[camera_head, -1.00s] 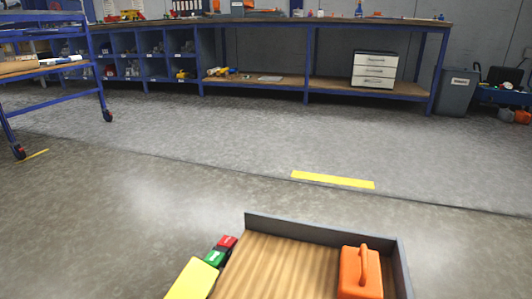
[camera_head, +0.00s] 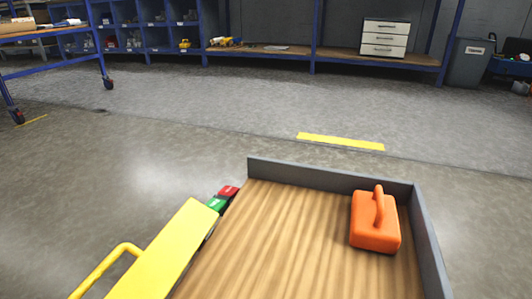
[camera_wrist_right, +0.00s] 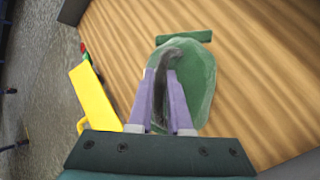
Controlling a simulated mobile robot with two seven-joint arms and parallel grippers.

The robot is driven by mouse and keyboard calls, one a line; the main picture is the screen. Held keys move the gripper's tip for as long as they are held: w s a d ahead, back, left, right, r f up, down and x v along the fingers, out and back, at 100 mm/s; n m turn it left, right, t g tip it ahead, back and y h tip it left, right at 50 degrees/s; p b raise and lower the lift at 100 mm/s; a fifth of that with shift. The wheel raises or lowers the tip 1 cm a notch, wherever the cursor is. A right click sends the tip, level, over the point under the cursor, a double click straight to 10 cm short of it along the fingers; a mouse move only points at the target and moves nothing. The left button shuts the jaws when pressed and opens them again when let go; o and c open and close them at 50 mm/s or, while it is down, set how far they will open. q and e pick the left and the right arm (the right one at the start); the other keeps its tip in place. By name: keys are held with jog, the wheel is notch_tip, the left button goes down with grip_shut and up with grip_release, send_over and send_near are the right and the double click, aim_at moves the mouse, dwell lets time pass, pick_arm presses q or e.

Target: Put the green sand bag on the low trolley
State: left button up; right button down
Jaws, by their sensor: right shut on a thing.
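The green sand bag (camera_wrist_right: 200,84) shows in the right wrist view, with a dark gathered neck. My right gripper (camera_wrist_right: 162,78) is shut on that neck, its two purple fingers on either side. The bag is over the wooden deck of the low trolley (camera_wrist_right: 262,45); I cannot tell whether it touches the deck. In the head view the trolley (camera_head: 265,235) fills the lower middle, with a grey rim at its back and right. The bag and both grippers are outside the head view.
An orange block with a handle (camera_head: 375,222) sits on the deck's right side. A yellow part (camera_head: 165,250) with a yellow handle runs along the left, near red (camera_head: 229,192) and green (camera_head: 216,204) pieces. Open floor (camera_head: 190,140) lies beyond, then a blue-framed bench (camera_head: 290,60).

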notch_tip(320, 180, down, 4)
jog(key=b, duration=0.3)
jog(key=shift+r, duration=0.1)
jog(key=c, duration=0.8)
grip_release()
jog(key=shift+c, duration=0.2)
jog(key=p+v, duration=0.9)
jog(key=v, duration=0.3)
